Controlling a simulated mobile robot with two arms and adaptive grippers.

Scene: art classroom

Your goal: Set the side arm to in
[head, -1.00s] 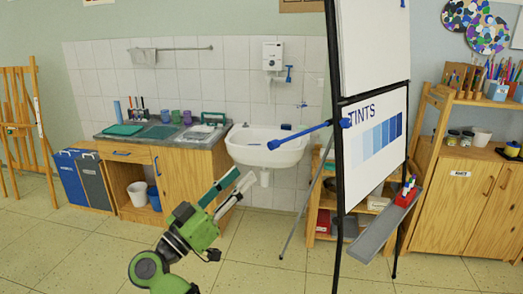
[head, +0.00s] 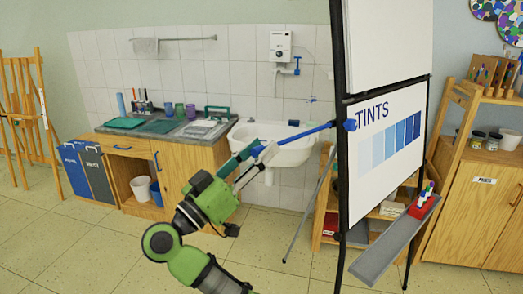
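The side arm (head: 308,131) is a thin blue bar on the flip chart easel (head: 341,190). It juts out to the left from a blue hinge on the easel's left post, so it is swung out. Its blue tip is at the left end. My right gripper (head: 261,150) is at that tip, one teal finger and one pale finger on either side of it in the picture. The fingers look apart; whether they touch the tip cannot be told. My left gripper is out of view.
A white sink (head: 290,152) and a wooden counter (head: 190,165) stand behind my gripper. The easel's tray (head: 385,255) holds markers in a red holder (head: 424,208). A thin easel leg reaches the floor left of the post. The floor in front is clear.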

